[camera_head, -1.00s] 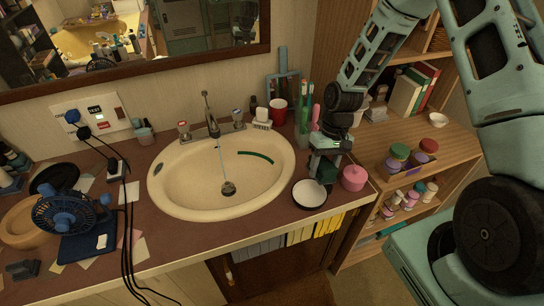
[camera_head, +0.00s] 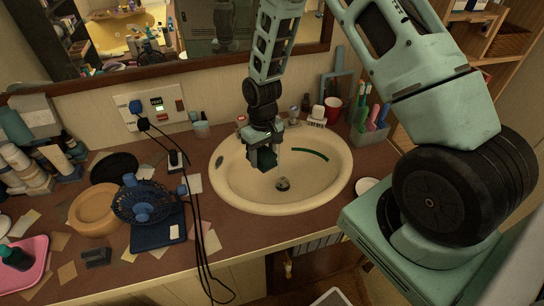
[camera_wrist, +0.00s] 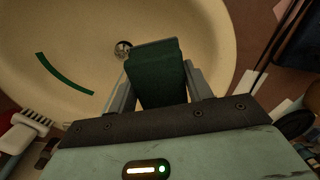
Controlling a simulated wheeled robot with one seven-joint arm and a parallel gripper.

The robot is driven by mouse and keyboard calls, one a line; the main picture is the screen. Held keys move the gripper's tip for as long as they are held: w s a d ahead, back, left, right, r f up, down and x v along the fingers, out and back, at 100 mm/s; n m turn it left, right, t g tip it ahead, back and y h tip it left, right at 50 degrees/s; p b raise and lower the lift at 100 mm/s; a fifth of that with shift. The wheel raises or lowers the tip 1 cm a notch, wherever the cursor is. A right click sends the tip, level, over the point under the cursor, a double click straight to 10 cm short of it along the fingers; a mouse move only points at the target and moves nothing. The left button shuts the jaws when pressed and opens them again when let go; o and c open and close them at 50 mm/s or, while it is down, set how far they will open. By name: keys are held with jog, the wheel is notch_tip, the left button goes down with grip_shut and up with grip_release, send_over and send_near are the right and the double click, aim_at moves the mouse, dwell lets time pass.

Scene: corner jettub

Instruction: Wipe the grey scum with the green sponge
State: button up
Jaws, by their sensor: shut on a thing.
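My gripper (camera_head: 264,150) is shut on the dark green sponge (camera_head: 268,160) and holds it over the left back part of the cream basin (camera_head: 236,192). In the wrist view the green sponge (camera_wrist: 158,80) sits between the two fingers, with the drain just beyond it. A green streak (camera_head: 310,153) lies on the back right inner wall, apart from the sponge. I cannot tell whether the sponge touches the basin.
A tap handle (camera_head: 294,114) shows behind my gripper, which hides most of the tap. Black cables (camera_head: 195,215) hang left of the basin. A blue fan (camera_head: 143,203) stands farther left. A red cup (camera_head: 333,108) and a toothbrush holder (camera_head: 370,130) stand at the back right.

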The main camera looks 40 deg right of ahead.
jog(key=w+a+r+n+t+p, duration=0.1)
jog(key=w+a+r+n+p, duration=0.4)
jog(key=w+a, duration=0.5)
jog(key=shift+m+h, duration=0.4)
jog(key=f+b, duration=0.1)
jog(key=a+f+b, duration=0.1)
jog(key=f+b, duration=0.2)
jog(key=shift+s+a, duration=0.15)
jog(key=shift+s, duration=0.25)
jog(key=shift+r, duration=0.1)
